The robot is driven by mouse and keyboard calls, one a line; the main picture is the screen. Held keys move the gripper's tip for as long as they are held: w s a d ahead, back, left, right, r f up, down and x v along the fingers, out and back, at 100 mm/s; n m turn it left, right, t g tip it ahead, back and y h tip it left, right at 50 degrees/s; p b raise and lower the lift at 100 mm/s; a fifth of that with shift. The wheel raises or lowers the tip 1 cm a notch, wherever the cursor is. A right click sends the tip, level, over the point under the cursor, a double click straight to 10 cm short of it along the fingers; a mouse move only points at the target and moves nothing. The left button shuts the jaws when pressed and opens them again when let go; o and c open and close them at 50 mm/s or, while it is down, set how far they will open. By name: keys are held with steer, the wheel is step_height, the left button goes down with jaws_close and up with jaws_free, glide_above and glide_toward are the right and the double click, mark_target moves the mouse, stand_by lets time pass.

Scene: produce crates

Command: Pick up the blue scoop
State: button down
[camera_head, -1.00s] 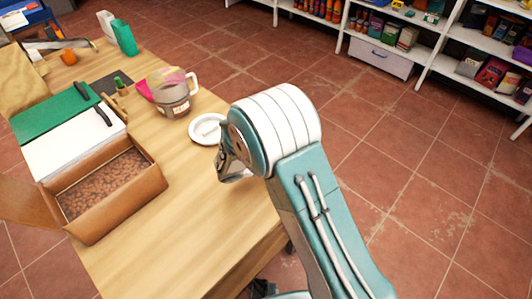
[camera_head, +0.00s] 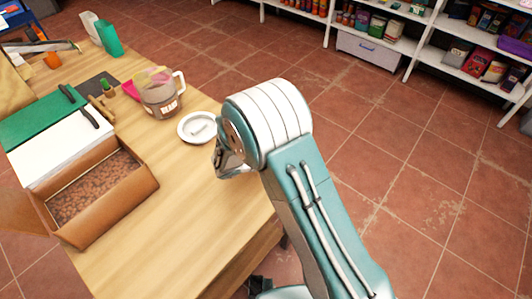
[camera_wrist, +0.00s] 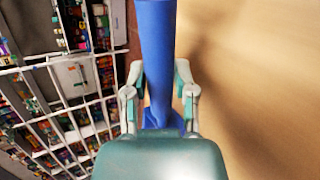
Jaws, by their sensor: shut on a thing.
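The blue scoop (camera_wrist: 156,45) shows in the wrist view, its long blue handle running up from between the fingers of my gripper (camera_wrist: 160,90). My gripper is shut on the scoop. The wooden table (camera_wrist: 260,70) lies behind and to the right of it. In the head view my gripper (camera_head: 226,165) is above the near right part of the wooden table (camera_head: 165,235), beside the white plate. My arm hides the scoop there.
A white plate (camera_head: 184,133) with a small pale item lies just left of my gripper. A clear pitcher (camera_head: 160,102) stands behind it. A cardboard box (camera_head: 85,235) of brown pieces is at left. Shelves (camera_head: 425,45) stand far back right. The table's front is clear.

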step_height(320, 180, up, 3)
steer(key=shift+f, duration=0.1)
steer(key=s+a+r, duration=0.2)
steer(key=s+r, duration=0.8)
steer(key=s, duration=0.4)
steer(key=shift+r, duration=0.1)
